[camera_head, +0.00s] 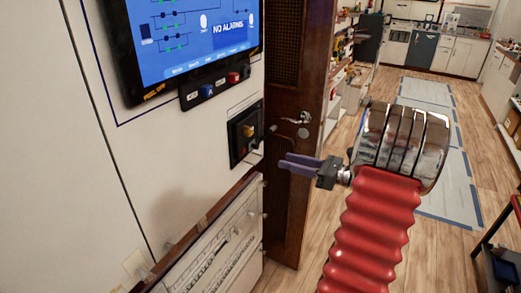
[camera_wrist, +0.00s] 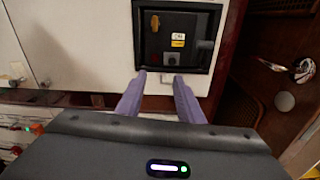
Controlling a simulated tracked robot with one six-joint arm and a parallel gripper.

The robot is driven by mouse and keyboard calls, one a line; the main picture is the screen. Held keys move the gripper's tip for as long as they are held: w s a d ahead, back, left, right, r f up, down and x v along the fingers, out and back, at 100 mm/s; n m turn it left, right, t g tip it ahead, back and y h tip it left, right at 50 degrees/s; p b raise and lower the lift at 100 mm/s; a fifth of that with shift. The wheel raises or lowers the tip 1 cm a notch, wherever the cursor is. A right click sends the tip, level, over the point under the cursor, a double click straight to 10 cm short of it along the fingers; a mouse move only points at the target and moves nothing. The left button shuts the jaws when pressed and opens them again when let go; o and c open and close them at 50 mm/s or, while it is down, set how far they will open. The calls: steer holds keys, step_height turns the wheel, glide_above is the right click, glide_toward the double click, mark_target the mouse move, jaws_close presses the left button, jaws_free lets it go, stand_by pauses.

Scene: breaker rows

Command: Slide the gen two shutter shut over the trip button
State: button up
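A black-framed unit (camera_head: 244,133) is set in the white wall panel below the screen. It also shows ahead in the wrist view (camera_wrist: 147,48), with a dark inner plate, a white label (camera_wrist: 178,36), a yellow label and a small round grey button-like part (camera_wrist: 177,60). I cannot clearly tell the shutter from the plate, and the label is too small to read surely. My gripper (camera_head: 284,162) has purple fingers, held apart and empty, to the right of the unit and slightly lower. In the wrist view the fingertips (camera_wrist: 160,76) point at the unit's lower edge.
A screen (camera_head: 190,38) reading "NO ALARMS" hangs above, over a strip with a blue switch (camera_head: 206,90) and a red switch (camera_head: 233,77). A brown door (camera_head: 287,195) with a metal handle (camera_head: 299,118) stands at the right. A slanted white panel (camera_head: 220,250) lies below.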

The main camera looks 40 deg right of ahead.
mark_target(258, 147)
steer(key=d, duration=0.1)
steer(key=s+d+m+t, duration=0.1)
steer(key=shift+d+f+h, duration=0.15)
steer(key=shift+d+h, duration=0.15)
steer(key=x, duration=1.4)
steer(key=shift+c, duration=0.4)
steer(key=shift+s, duration=0.1)
jaws_close()
